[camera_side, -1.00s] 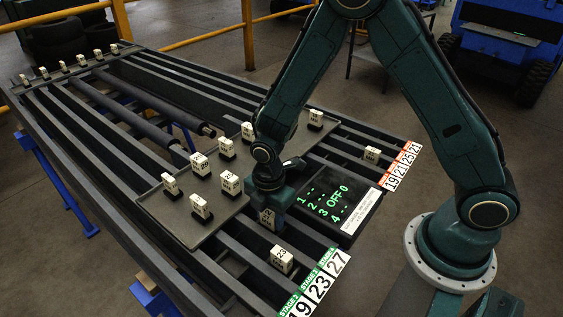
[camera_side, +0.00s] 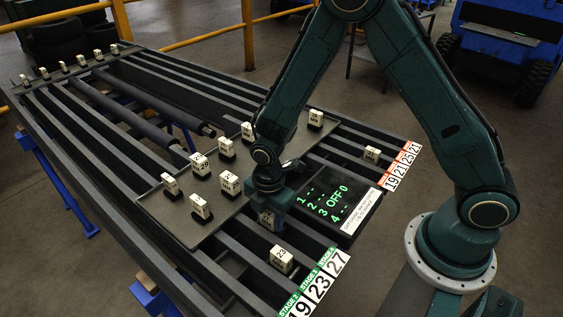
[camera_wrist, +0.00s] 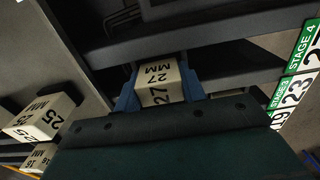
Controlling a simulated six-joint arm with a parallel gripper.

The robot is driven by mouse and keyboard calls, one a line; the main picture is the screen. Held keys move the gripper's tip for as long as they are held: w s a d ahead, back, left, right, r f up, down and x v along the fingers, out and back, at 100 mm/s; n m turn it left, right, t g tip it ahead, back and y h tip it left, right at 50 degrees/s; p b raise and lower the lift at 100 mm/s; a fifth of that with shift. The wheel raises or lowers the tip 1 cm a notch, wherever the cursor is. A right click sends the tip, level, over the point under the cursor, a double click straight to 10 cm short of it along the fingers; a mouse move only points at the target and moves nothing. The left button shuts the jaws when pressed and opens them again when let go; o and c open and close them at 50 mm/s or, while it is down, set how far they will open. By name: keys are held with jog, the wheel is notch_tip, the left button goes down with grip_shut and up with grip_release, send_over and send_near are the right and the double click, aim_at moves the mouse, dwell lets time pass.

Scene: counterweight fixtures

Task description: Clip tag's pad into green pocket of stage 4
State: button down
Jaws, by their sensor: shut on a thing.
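My gripper (camera_wrist: 160,92) is shut on a cream tag (camera_wrist: 158,70) marked 27 MM, with a blue finger on each side of it. In the side view the tag (camera_side: 267,221) shows under my gripper, low between the dark rails near the display. Its pad is hidden, so I cannot tell whether it touches a pocket. The green stage 4 label (camera_side: 331,257) with 27 is at the rails' near end; it also shows in the wrist view (camera_wrist: 300,57). The green pocket itself cannot be made out. A tag marked 23 (camera_side: 281,259) stands on a nearby rail.
A grey tray (camera_side: 183,225) with several upright tags lies left of my gripper. Orange labels (camera_side: 404,165) and another tag (camera_side: 372,154) are at the right.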

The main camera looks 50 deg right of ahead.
jog(key=shift+f, duration=0.45)
jog(key=c, duration=1)
grip_release()
jog(key=shift+o, duration=1.3)
jog(key=shift+s, duration=0.15)
jog(key=shift+f, duration=0.1)
jog(key=shift+r, duration=0.2)
notch_tip(320, 180, up, 14)
jog(key=shift+w, duration=0.3)
